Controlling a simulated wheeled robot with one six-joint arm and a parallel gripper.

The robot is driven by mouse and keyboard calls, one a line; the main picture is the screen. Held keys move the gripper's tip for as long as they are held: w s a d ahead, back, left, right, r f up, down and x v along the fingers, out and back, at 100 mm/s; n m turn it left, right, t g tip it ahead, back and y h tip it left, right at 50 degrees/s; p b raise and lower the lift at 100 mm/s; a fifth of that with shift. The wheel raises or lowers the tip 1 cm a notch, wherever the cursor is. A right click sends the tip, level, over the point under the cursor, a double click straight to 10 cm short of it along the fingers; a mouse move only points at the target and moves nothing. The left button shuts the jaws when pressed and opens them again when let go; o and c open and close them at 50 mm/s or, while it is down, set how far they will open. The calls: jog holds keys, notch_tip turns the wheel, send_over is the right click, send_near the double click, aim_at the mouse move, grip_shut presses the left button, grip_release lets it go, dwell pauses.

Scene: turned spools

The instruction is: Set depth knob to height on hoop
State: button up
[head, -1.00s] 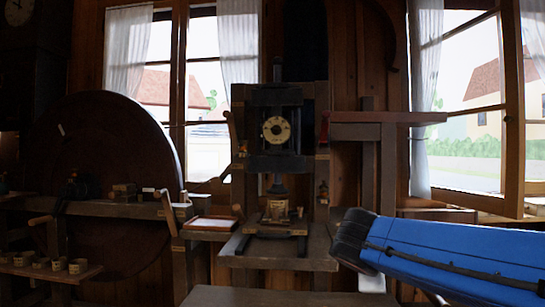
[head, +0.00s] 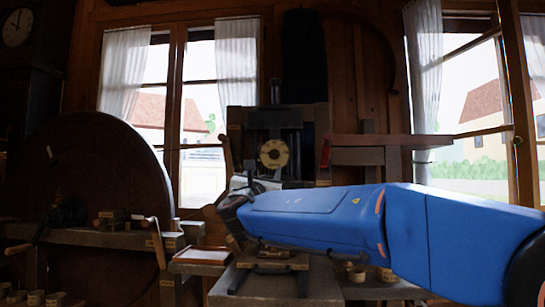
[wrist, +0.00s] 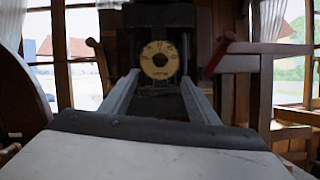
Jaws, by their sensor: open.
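The depth knob, with a dark centre on a round cream dial (head: 273,153), sits on the front of a dark upright press (head: 290,118). The dial also shows in the wrist view (wrist: 160,60), with small marks too fine to read; I cannot tell which mark the knob points at or which one is the hoop. My gripper (wrist: 160,84) is open and empty, its two fingers reaching toward the press on either side below the dial. The fingers look apart from the knob. In the head view my arm hides the press's lower part.
A large dark wheel (head: 88,190) stands at the left behind a bench with small items. A red-topped beam (head: 375,140) juts out right of the press. A wooden lever (head: 226,155) stands at the press's left side. The space before the dial looks clear.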

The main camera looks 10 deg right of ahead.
aim_at(274, 154)
jog(key=x, duration=1.6)
jog(key=shift+w+d+r, duration=0.15)
jog(key=shift+w+d, duration=0.1)
jog(key=shift+w, duration=0.1)
jog(key=c, duration=1.1)
